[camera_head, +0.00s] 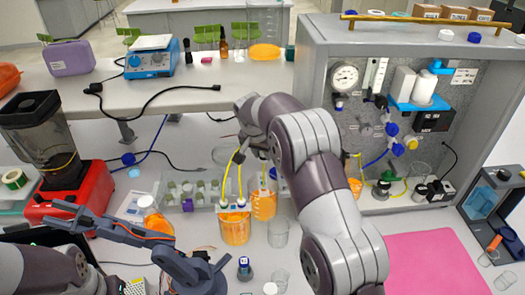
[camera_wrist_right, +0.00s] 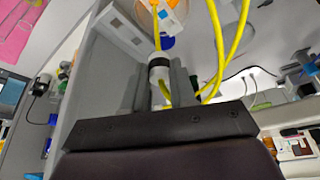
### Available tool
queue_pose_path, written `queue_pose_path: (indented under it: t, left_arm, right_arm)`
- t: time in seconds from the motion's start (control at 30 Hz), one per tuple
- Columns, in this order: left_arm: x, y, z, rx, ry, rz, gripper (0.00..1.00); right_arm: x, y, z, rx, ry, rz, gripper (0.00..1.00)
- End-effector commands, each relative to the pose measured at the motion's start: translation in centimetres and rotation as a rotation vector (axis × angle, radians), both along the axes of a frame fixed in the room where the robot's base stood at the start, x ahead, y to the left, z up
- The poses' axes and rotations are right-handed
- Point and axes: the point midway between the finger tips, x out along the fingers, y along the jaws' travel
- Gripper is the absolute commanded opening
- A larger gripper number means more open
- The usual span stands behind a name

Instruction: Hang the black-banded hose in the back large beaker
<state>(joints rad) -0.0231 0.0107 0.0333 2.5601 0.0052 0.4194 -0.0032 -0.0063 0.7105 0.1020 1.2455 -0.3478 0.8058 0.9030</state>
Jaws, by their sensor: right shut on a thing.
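The yellow hose (camera_head: 225,183) rises from a white fitting at the front orange-filled beaker (camera_head: 235,230). Its upper end has a black band (camera_head: 238,157). My right gripper (camera_head: 245,153) is shut on the hose end, above the beakers. In the right wrist view a white fitting with a dark band (camera_wrist_right: 158,66) sits between the fingers (camera_wrist_right: 162,88).
A clear beaker (camera_head: 278,234) stands right of the orange beakers. A vial rack (camera_head: 190,195) and an orange-filled jar (camera_head: 157,222) are on the left. A small desktop robot arm (camera_head: 190,270) stands in front. The grey pump rig (camera_head: 330,50) stands close on the right.

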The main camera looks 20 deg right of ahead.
Motion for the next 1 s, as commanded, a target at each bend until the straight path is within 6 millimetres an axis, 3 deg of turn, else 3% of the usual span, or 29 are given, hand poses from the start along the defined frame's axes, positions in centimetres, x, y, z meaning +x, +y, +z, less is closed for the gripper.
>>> queue_pose_path:
  t: [0.37, 0.57, 0.77, 1.0]
  left_arm:
    - [0.0, 0.0, 0.0, 0.000, 0.000, 0.000, 0.43]
    - [0.0, 0.0, -0.8, 0.000, 0.000, 0.000, 0.43]
    - [0.0, 0.0, -1.2, 0.000, 0.000, 0.000, 0.43]
    - [0.0, 0.0, -1.4, 0.000, 0.000, 0.000, 0.43]
  right_arm:
    - [0.0, -0.1, 0.0, 0.000, 0.000, -0.002, 0.00]
    - [-0.6, -2.3, -0.1, -0.001, 0.001, -0.058, 0.00]
    - [-1.1, -2.8, -0.4, 0.000, -0.002, 0.125, 0.00]
    - [-0.8, -1.8, -0.5, 0.001, -0.002, 0.457, 0.00]
